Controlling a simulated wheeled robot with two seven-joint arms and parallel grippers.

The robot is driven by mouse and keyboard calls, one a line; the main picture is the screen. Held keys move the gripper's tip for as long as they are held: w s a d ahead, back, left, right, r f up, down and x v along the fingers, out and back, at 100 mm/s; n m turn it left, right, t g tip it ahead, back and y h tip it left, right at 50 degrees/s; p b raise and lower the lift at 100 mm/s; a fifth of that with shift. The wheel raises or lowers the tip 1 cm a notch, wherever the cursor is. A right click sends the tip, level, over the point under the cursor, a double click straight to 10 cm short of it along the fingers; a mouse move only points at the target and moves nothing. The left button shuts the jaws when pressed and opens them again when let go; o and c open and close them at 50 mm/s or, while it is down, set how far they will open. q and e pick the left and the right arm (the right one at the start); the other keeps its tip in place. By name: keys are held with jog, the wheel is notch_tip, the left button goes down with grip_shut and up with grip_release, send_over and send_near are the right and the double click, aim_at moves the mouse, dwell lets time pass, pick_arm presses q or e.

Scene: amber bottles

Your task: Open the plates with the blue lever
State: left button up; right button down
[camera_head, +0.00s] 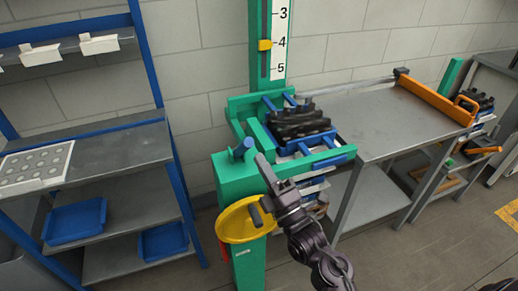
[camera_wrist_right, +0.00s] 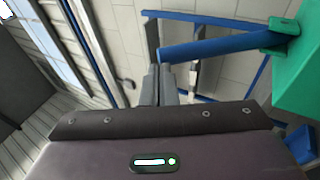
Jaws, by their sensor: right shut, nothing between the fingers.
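A blue lever (camera_head: 241,150) stands on the top left of the green machine (camera_head: 226,180). In the right wrist view a blue rod, which looks like the lever (camera_wrist_right: 215,43), runs from the green body (camera_wrist_right: 300,75) toward my fingers. My right gripper (camera_head: 261,160) is shut and empty, with its tips just right of the lever in the head view. In the wrist view its fingers (camera_wrist_right: 160,68) end close to the rod's free end; I cannot tell whether they touch. The dark plates (camera_head: 300,123) sit in the machine's blue frame. My left gripper is out of view.
A yellow handwheel (camera_head: 230,226) sits low on the machine, close to my right arm. A grey table (camera_head: 375,112) with an orange-edged pusher (camera_head: 436,102) stands to the right. A blue-framed shelf with a perforated plate (camera_head: 37,168) and blue trays (camera_head: 75,221) stands left.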

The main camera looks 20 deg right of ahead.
aim_at(253, 144)
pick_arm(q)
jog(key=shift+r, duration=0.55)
pick_arm(e)
jog(key=shift+x, duration=1)
